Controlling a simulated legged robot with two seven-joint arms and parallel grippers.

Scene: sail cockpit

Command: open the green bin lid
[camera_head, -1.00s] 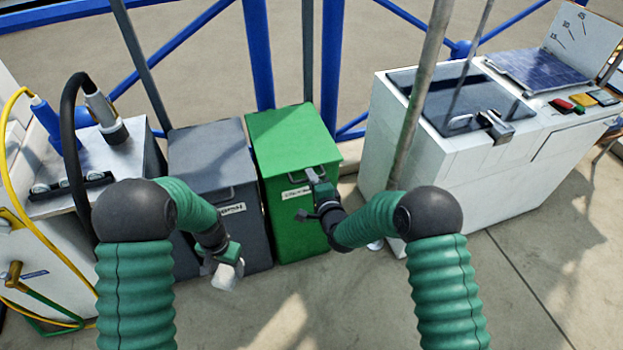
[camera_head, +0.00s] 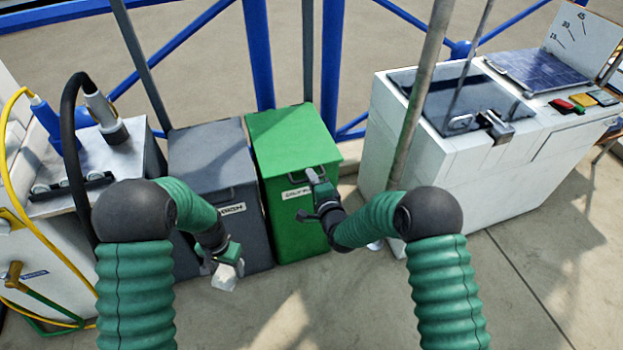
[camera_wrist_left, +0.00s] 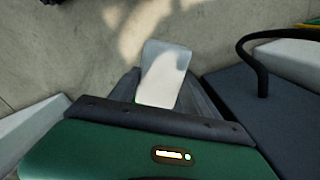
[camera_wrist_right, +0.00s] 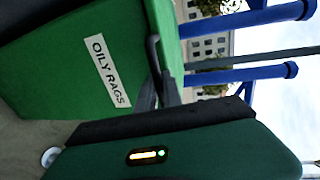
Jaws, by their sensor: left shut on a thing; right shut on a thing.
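The green bin (camera_head: 293,225) stands in the middle, and its green lid (camera_head: 290,135) lies flat and closed on top. A dark handle is on the lid's front edge; it shows in the right wrist view (camera_wrist_right: 152,50). My right gripper (camera_head: 315,178) is at the bin's front and shut on this handle. A label (camera_wrist_right: 105,70) on the bin reads "OILY RAGS". My left gripper (camera_head: 224,268) is shut on a small whitish thing (camera_wrist_left: 164,74), in front of the grey bin and above the floor.
A grey bin (camera_head: 215,165) with a closed lid stands directly left of the green one. A white console (camera_head: 450,185) with a dark basin is at the right, beside a slanted metal pole (camera_head: 415,100). A blue railing (camera_head: 258,55) runs behind. Cables (camera_head: 70,150) hang at the left.

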